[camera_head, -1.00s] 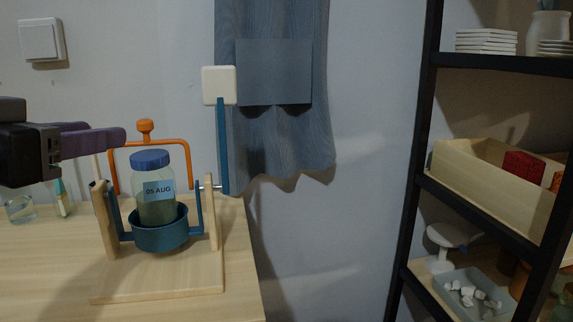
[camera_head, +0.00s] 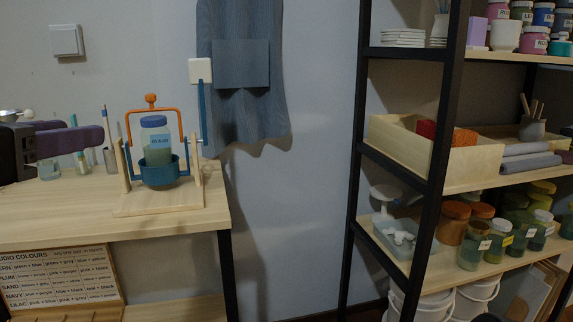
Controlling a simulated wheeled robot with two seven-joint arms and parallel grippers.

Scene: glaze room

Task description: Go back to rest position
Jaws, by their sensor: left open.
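My left gripper (camera_head: 88,140) comes in from the left edge, above the wooden table (camera_head: 60,222). Its purple fingers are apart, and nothing shows between them. A jar with a blue lid (camera_head: 154,122) and a blue date label sits upright in a blue cup (camera_head: 160,177). The cup hangs in a wooden cradle stand (camera_head: 124,170) with an orange bail (camera_head: 151,101) above and a blue lever with a white square end (camera_head: 200,72). The gripper is to the left of the jar and apart from it. My right gripper is not in view.
White buckets (camera_head: 437,306) stand below. A colour chart (camera_head: 60,272) sits under the table. Open floor space lies between table and shelf.

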